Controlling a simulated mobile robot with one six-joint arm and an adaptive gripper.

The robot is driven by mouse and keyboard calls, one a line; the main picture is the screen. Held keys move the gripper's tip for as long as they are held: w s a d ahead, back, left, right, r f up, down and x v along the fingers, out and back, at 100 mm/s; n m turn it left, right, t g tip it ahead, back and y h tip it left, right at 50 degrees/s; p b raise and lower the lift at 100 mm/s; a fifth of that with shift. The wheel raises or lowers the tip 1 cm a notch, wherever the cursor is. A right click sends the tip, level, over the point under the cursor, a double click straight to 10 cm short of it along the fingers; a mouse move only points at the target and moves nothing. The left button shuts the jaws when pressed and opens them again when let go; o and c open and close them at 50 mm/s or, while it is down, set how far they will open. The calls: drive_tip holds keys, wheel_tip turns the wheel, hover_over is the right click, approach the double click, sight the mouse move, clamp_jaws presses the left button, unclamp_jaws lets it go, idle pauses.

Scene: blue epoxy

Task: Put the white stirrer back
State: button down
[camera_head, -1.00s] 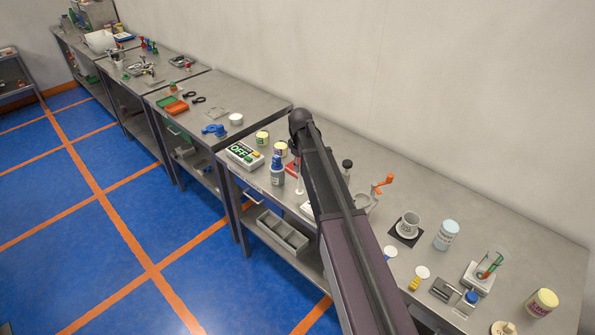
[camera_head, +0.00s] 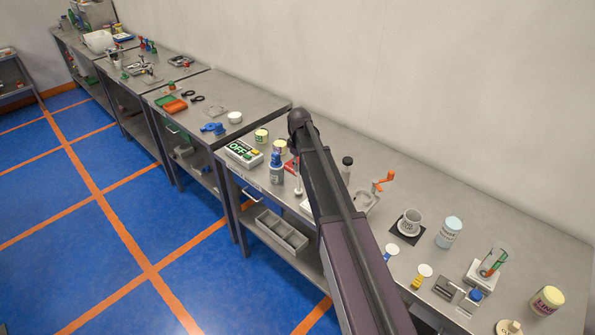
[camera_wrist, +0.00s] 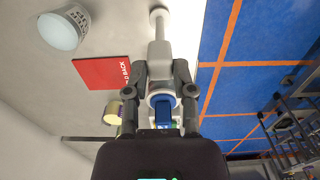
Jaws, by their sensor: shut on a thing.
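My gripper (camera_wrist: 160,78) is shut on the white stirrer (camera_wrist: 159,52), which has a slim shaft and a small round end. In the wrist view the stirrer points toward the top of the picture from between the fingers. In the head view a thin white rod (camera_head: 298,180), apparently the stirrer, shows just left of my arm, by the bench's front edge. The gripper itself is hidden behind my arm there. A red card (camera_wrist: 102,72) with white lettering ending in "BACK" lies left of the stirrer. I cannot tell whether the stirrer's end touches the bench.
A blue-capped bottle (camera_head: 276,169) and a box marked OFF (camera_head: 244,152) stand left of the rod. A dark-capped bottle (camera_head: 347,163) and an orange-handled device (camera_head: 381,184) are right of my arm. Open floor lies left.

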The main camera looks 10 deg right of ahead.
drive_tip(key=shift+f, duration=0.5)
drive_tip(key=shift+f+b, duration=0.15)
drive_tip(key=shift+b, duration=0.25)
drive_tip(key=shift+c, duration=2.2)
unclamp_jaws()
drive_tip(key=shift+r, duration=0.2)
wheel_tip(320, 180, up, 12)
drive_tip(key=p, duration=1.2)
drive_tip(key=s+m, duration=0.7)
drive_tip(key=s, duration=2.2)
drive_tip(key=shift+a, duration=0.2)
